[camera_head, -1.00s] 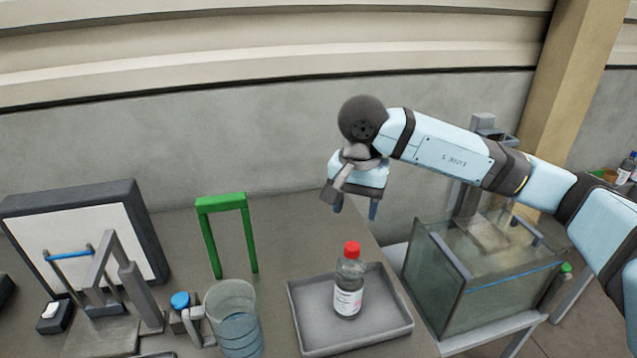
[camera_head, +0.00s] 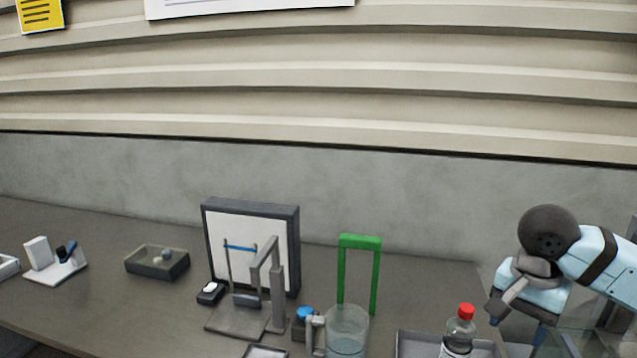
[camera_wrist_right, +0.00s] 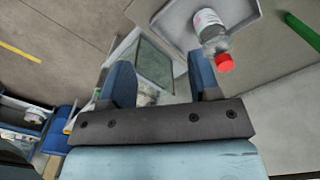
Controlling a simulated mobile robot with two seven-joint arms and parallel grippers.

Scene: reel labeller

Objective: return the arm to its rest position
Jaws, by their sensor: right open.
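My right arm comes in from the right edge of the head view. Its gripper (camera_head: 517,322) hangs with its fingers down near the right end of the table, right of the red-capped bottle (camera_head: 459,330). In the right wrist view the two blue fingers (camera_wrist_right: 162,84) stand apart with nothing between them. The bottle (camera_wrist_right: 213,32) stands in the grey tray (camera_wrist_right: 160,10), clear of the fingers. My left arm and gripper do not show.
A green arch (camera_head: 360,243), a clear beaker (camera_head: 347,328) and a grey stand before a white panel (camera_head: 228,238) are left of the bottle. A dark box (camera_head: 157,263) sits further left. The glass tank (camera_wrist_right: 153,62) is beside the table.

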